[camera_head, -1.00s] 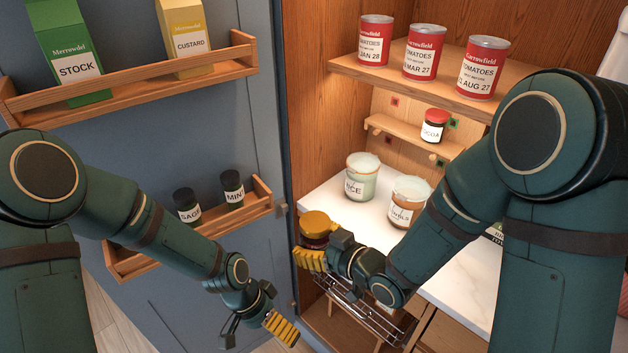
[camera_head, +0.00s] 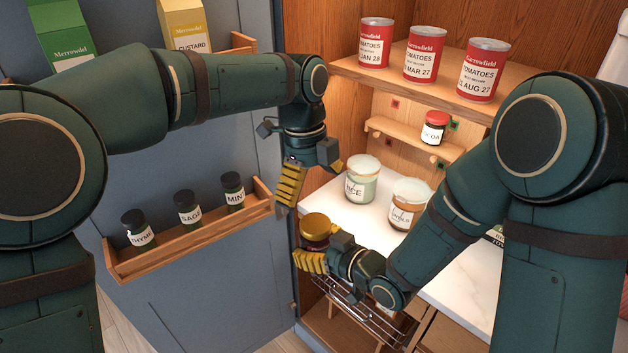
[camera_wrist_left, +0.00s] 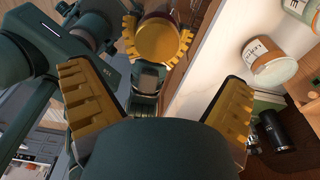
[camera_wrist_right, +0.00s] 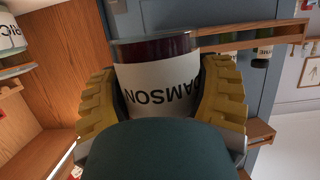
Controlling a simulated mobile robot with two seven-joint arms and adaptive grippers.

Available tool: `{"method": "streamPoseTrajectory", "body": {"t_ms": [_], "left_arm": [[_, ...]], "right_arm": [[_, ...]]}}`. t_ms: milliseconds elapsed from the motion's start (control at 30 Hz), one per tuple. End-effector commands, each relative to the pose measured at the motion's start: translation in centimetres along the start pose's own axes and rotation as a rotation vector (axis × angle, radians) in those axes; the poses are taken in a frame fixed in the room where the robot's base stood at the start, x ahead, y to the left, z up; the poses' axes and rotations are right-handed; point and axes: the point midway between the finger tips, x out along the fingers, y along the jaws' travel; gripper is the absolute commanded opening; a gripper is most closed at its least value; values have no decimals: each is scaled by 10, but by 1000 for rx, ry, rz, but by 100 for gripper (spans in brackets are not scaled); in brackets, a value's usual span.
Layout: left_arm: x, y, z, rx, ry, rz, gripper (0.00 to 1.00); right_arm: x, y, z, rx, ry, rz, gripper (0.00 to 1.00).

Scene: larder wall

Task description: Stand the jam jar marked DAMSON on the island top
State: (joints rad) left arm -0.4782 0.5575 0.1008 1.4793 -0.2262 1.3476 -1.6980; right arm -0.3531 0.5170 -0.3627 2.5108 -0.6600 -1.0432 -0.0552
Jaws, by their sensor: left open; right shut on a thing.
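The DAMSON jam jar has a gold lid (camera_head: 317,226), dark red contents and a white label (camera_wrist_right: 160,88), which reads upside down in the right wrist view. My right gripper (camera_head: 323,248) is shut around its sides and holds it upright, lid up, in front of the larder's marble counter. My left gripper (camera_head: 314,178) is open and empty, just above the jar with its fingers pointing down. In the left wrist view the lid (camera_wrist_left: 157,42) shows beyond and between the open fingers, apart from them. I cannot make out the island top in any view.
The marble counter (camera_head: 345,215) bears two lidded jars, RICE (camera_head: 361,182) and another (camera_head: 407,203). A small red-lidded jar (camera_head: 435,128) sits on a ledge above; tomato tins (camera_head: 424,55) stand higher. A wire rack (camera_head: 368,310) is below. The blue door (camera_head: 215,285) holds spice jars (camera_head: 188,207).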

Motion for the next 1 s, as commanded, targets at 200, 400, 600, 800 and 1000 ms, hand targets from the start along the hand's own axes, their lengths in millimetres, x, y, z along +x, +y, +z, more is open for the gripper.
{"method": "streamPoseTrajectory", "body": {"t_ms": [200, 400, 600, 800, 1000], "left_arm": [[-6, -2, -6, 75, -11, -3, 100], [23, -1, -6, 75, -10, -1, 100], [60, -2, -6, 74, -10, -1, 100], [89, -2, -5, 73, -10, -2, 100], [105, -2, -5, 73, -10, -3, 100]], "right_arm": [[0, 0, -1, -1, 3, 0, 26], [0, 0, -1, -1, 3, 0, 26], [0, 0, -1, -1, 3, 0, 26], [0, 0, -1, -1, 3, 0, 26], [0, 0, -1, -1, 3, 0, 26]]}}
